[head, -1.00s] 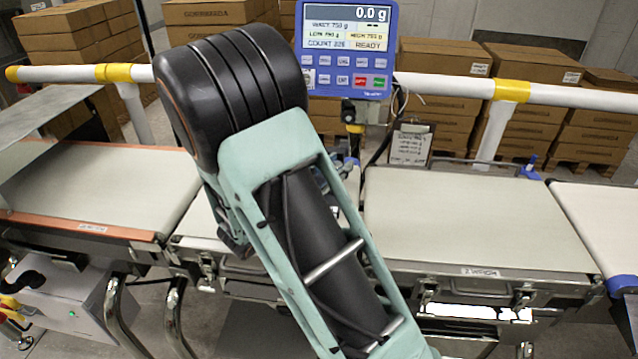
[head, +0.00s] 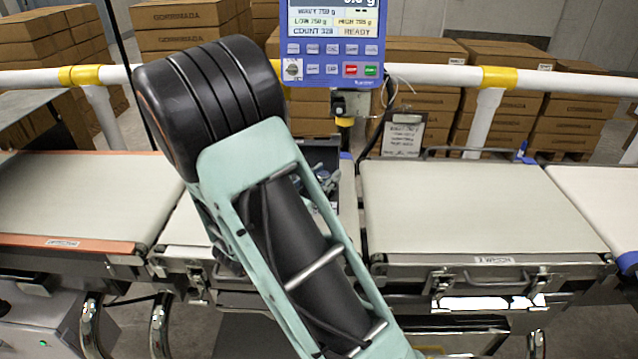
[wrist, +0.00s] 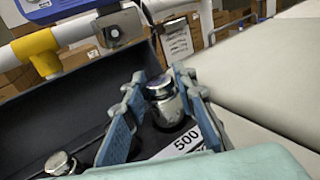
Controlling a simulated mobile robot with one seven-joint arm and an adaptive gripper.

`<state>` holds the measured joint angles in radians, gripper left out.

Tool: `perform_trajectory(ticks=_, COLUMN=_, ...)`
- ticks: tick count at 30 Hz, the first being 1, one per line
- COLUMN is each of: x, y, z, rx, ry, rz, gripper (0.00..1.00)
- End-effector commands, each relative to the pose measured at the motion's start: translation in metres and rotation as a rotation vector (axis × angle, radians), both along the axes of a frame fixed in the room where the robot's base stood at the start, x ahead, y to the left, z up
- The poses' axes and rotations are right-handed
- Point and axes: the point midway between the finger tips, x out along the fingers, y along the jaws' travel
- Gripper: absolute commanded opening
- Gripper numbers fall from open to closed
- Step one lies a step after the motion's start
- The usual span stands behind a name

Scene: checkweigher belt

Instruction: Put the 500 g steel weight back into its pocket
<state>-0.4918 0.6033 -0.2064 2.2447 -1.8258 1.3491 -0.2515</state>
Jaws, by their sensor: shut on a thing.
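The 500 g steel weight (wrist: 160,88), shiny with a knobbed top, is between the two blue fingers of my gripper (wrist: 159,80) in the wrist view. My gripper is shut on it. The weight is upright or nearly so, over the dark weight case (wrist: 95,95), close to a white "500" label (wrist: 186,143). A dark round area shows just under it; I cannot tell whether its base is inside a pocket. In the head view my arm hides the weight, and part of the case (head: 320,152) shows behind the arm.
Another steel weight (wrist: 61,163) stands at the lower left in the wrist view. A pale belt (head: 455,205) lies right of the case and another (head: 80,195) left. The blue display (head: 333,45) and white rail (head: 420,75) stand behind.

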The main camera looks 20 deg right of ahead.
Motion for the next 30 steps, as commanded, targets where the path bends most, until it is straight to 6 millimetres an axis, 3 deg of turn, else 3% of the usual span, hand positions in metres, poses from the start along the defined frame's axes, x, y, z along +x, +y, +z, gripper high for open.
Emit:
perform_trajectory(ticks=12, x=-0.0001, y=-0.0008, z=-0.0035, rx=-0.001, ry=-0.003, rz=0.000, gripper=0.00)
perform_trajectory(ticks=13, x=-0.0003, y=-0.0007, z=-0.0040, rx=0.000, ry=-0.001, rz=0.000, gripper=0.28)
perform_trajectory(ticks=17, x=-0.0003, y=-0.0006, z=-0.0035, rx=0.001, ry=-0.001, rz=0.000, gripper=0.42)
perform_trajectory(ticks=28, x=-0.0002, y=-0.0006, z=0.0017, rx=0.000, ry=-0.001, rz=0.000, gripper=0.43)
perform_trajectory(ticks=30, x=-0.0045, y=0.0071, z=0.0000, rx=0.000, ry=0.000, rz=0.003, gripper=0.43)
